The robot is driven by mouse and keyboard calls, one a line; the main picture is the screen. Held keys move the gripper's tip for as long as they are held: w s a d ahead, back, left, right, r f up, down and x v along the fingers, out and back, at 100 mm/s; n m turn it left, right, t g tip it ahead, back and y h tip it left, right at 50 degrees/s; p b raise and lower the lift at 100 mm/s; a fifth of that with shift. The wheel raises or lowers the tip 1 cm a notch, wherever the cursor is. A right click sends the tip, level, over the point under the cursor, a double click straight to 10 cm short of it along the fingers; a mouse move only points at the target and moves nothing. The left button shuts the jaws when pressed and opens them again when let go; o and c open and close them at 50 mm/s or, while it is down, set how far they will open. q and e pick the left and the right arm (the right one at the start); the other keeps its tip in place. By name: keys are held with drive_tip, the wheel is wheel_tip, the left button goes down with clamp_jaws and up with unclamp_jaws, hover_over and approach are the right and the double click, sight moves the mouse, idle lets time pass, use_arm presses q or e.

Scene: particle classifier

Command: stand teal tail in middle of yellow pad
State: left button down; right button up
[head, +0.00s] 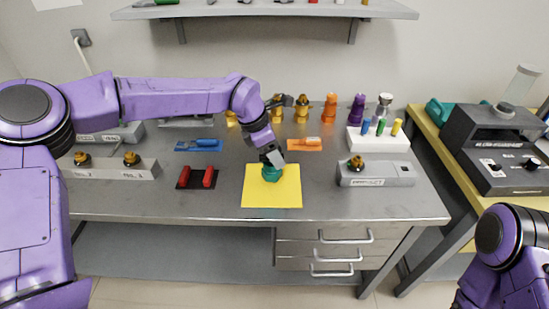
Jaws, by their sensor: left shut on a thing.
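The yellow pad (272,195) lies flat on the metal table near its front edge. The teal tail (271,174) is upright over the back half of the pad, a little above its centre in the picture. My left gripper (271,160) reaches down from above and is shut on the top of the teal tail. I cannot tell whether the tail's base touches the pad. My right arm shows at the lower right, and its gripper is out of view.
A black pad with red pieces (183,178) lies left of the yellow pad. An orange pad (304,145) and a blue pad (198,145) lie behind. A grey device (376,175) stands to the right, a white rack (380,140) behind it. Several coloured pieces line the back.

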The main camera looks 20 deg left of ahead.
use_arm(q)
drive_tip(key=f, duration=0.1)
drive_tip(key=w+f, duration=0.1)
drive_tip(key=f, duration=0.1)
drive_tip(key=shift+f, duration=0.55)
drive_tip(key=shift+f, duration=0.15)
drive_tip(key=shift+c, duration=1.6)
unclamp_jaws()
drive_tip(key=shift+s, duration=0.1)
drive_tip(key=shift+r, duration=0.25)
drive_tip(key=v, duration=1.2)
drive_tip(key=shift+s+f, duration=0.1)
